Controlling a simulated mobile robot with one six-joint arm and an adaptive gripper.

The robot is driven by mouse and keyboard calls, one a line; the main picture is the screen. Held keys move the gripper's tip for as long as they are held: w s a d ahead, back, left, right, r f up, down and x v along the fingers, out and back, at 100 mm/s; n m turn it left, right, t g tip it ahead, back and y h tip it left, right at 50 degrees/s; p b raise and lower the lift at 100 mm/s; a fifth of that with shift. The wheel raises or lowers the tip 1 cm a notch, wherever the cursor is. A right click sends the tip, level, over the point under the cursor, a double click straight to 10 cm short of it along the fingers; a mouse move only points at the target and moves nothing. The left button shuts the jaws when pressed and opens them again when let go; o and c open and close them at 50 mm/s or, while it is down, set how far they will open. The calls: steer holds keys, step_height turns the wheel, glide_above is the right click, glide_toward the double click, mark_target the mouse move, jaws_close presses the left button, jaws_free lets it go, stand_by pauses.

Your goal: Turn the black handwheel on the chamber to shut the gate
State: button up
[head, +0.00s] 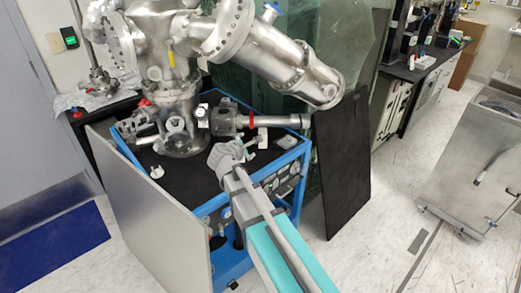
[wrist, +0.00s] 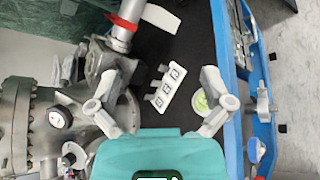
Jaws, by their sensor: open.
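The steel chamber (head: 170,50) stands on a blue-framed cart at the upper left of the head view. A steel valve block with a tube and red band (head: 240,122) sticks out to its right; the tube (wrist: 122,36) also shows in the wrist view. I cannot clearly make out a black handwheel. My gripper (wrist: 168,76) is open and empty, over the cart top and apart from the valve block.
The cart's black top (head: 200,165) has free room in front of the chamber. A white slotted piece (wrist: 166,90) shows beyond my fingers. A grey panel (head: 150,215) leans at the cart's left. A black panel (head: 342,165) stands at its right. Open floor lies further right.

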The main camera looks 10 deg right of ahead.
steer(key=s+d, duration=0.1)
steer(key=d+m, duration=0.1)
steer(key=d, duration=0.1)
steer(key=s+d+f+m+g, duration=0.1)
steer(key=shift+s+d+y+p, duration=0.3)
steer(key=shift+d, duration=0.05)
stand_by(0.3)
steer(key=s+d+f+m+g+y+p, duration=0.2)
steer(key=s+m+g, duration=0.3)
steer(key=s+m, duration=0.4)
steer(key=s+d+f+m+g+y+p, duration=0.2)
steer(key=s+d+f+m+g+y, duration=0.1)
steer(key=s+m, duration=0.6)
steer(key=s+g+y, duration=0.1)
steer(key=s+g, duration=0.1)
steer(key=shift+s+d, duration=0.4)
